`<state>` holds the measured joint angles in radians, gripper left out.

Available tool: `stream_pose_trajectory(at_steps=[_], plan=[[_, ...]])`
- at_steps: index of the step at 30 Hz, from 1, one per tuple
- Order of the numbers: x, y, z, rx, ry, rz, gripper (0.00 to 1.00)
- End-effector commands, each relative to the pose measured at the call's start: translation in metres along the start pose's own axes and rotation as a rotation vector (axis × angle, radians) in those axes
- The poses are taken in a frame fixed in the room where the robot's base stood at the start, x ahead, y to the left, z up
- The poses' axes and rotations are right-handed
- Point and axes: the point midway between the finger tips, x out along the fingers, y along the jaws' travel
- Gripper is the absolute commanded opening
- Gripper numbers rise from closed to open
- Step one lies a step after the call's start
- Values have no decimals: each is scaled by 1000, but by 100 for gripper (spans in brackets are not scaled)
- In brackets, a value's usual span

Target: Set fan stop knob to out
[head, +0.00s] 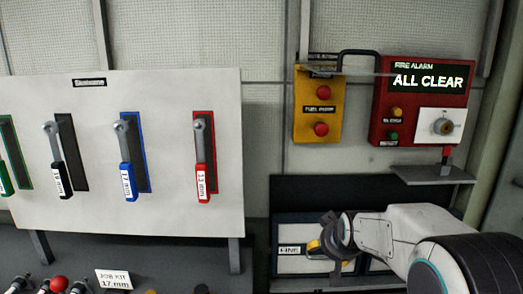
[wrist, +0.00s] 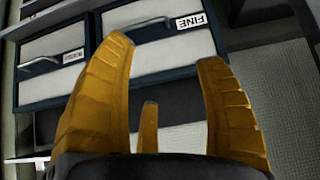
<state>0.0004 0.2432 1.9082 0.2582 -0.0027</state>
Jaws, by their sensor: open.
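A yellow box (head: 300,88) on the wall carries two red knobs, an upper one (head: 323,92) and a lower one (head: 321,129). The label between them reads "FUEL PUMP"; the label above the upper knob is too small to read. I cannot tell for sure which is the fan stop knob, or whether either is in or out. My gripper (head: 318,248) is below the box, in front of the drawers, apart from both knobs. In the wrist view its yellow fingers (wrist: 165,95) are spread and empty, and no knob shows there.
A red fire alarm panel (head: 382,123) reading "ALL CLEAR" has a round knob (head: 442,126) on a white plate. A small shelf (head: 430,176) juts out below it. A wrench board (head: 90,210) stands at left. Drawers, one labelled "FINE" (wrist: 150,50), lie beyond my fingers.

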Motion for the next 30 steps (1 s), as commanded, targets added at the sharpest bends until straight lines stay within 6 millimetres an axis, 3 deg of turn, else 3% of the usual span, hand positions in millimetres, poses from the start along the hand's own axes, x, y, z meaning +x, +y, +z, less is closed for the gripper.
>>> stream_pose_trajectory(at_steps=[1,6,9,13,19,30], plan=[[-8,0,33,0,-103,0,65],[-56,0,137,-1,-422,-1,65],[-98,0,190,0,-573,-2,65],[-152,0,244,0,-676,-2,65],[-189,0,270,1,-599,-1,65],[-217,0,255,1,-413,0,65]])
